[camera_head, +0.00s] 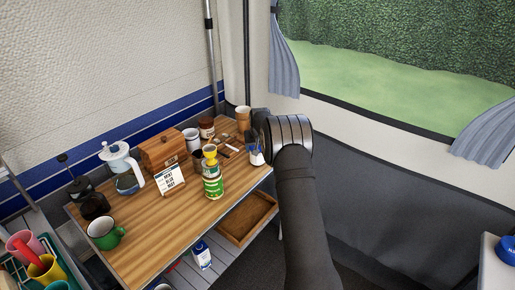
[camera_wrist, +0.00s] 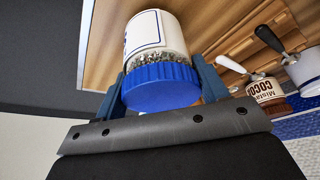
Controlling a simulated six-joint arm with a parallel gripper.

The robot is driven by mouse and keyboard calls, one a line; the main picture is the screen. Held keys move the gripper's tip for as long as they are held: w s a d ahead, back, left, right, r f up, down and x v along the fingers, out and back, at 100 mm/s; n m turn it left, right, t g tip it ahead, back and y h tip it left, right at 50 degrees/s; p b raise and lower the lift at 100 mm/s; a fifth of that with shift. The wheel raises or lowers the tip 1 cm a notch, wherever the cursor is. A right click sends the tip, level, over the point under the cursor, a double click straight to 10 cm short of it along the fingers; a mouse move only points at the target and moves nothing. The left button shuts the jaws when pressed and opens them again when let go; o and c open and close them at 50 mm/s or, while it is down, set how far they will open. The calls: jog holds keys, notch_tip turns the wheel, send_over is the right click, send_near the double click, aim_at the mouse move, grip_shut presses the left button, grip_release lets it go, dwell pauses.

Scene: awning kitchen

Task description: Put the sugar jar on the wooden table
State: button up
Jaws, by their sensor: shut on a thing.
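A white jar with a blue ribbed lid (camera_wrist: 160,84), which I take to be the sugar jar, is between my gripper's blue fingers (camera_wrist: 163,76) in the wrist view. The gripper is shut on it near the lid. Its label text is not readable. In the head view the jar (camera_head: 257,158) shows as a small white shape at the right end of the wooden table (camera_head: 150,240), partly hidden by my wrist. It looks upright over the tabletop. I cannot tell whether its base touches the wood.
Near the jar stand a cocoa jar (camera_wrist: 264,89), a white mug (camera_head: 192,139) and a tan cup (camera_head: 243,118). A green can (camera_head: 212,187), a sign card (camera_head: 169,178), a wooden box (camera_head: 161,150) and a green mug (camera_head: 106,233) stand farther left. The table's front strip is mostly clear.

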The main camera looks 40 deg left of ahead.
jog(key=o, duration=1.2)
jog(key=shift+f, duration=0.1)
jog(key=shift+r, duration=0.4)
jog(key=v, duration=1.1)
jog(key=shift+s+d+r, duration=0.15)
jog(key=shift+r, duration=0.05)
